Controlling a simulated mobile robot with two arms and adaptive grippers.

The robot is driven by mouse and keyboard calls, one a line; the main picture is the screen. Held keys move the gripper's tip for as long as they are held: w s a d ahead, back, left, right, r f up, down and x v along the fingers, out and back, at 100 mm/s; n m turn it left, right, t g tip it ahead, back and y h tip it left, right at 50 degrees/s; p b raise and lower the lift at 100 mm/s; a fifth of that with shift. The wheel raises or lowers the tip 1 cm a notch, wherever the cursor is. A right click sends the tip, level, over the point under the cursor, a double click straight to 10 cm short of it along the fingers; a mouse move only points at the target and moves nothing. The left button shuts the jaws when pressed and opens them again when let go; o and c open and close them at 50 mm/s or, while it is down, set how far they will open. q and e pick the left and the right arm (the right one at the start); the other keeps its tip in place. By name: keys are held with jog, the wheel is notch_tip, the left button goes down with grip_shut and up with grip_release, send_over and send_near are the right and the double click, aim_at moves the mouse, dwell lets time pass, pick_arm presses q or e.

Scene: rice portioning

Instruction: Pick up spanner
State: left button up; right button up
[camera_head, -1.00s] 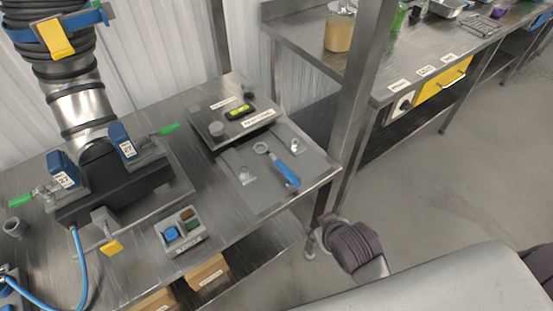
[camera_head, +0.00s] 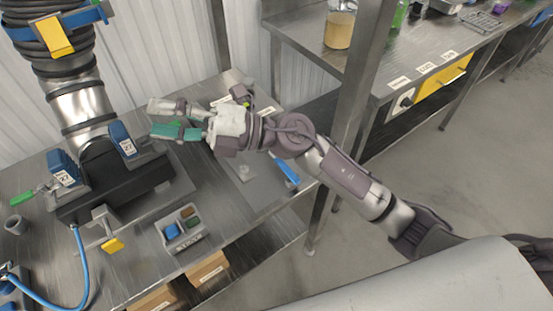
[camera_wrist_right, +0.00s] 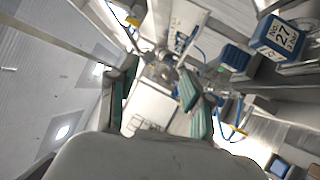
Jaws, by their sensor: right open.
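The spanner (camera_head: 288,172) lies on the grey panel at the right end of the near workbench. Its blue handle shows partly below my right forearm; its metal head is hidden by my arm. My right gripper (camera_head: 162,118) is open, its fingers pointing left, above the bench and close to the right clamp of the black fixture. It is left of the spanner and apart from it. In the right wrist view the open, green-padded fingers (camera_wrist_right: 157,75) have nothing between them. The spanner cannot be made out there. My left gripper is not in view.
A black fixture (camera_head: 112,185) with blue clamps (camera_head: 122,137) and a flexible duct (camera_head: 82,100) stands left of my gripper. A small tray (camera_head: 181,229) sits at the bench front. A steel post (camera_head: 352,125) rises right of the bench.

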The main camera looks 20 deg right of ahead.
notch_tip(320, 180, down, 4)
jog(key=s+a+f+n+g+h, duration=0.1)
jog(key=n+g+h, duration=0.3)
jog(key=n+h, duration=0.1)
jog(key=h, duration=1.6)
send_near(280, 161)
jog(key=f, duration=0.1)
jog(key=f+p, duration=0.1)
jog(key=f, duration=0.2)
jog(key=shift+d+p, duration=0.3)
jog(key=shift+p, duration=0.1)
jog(key=shift+f, duration=0.6)
jog(key=shift+a+f+p, duration=0.1)
jog(key=shift+f+p, duration=0.2)
jog(key=shift+p, duration=0.1)
notch_tip(280, 161, down, 4)
jog(key=shift+a+r+p, duration=0.15)
jog(key=shift+p, duration=0.6)
jog(key=shift+f, duration=0.45)
jog(key=shift+c, duration=0.2)
grip_shut()
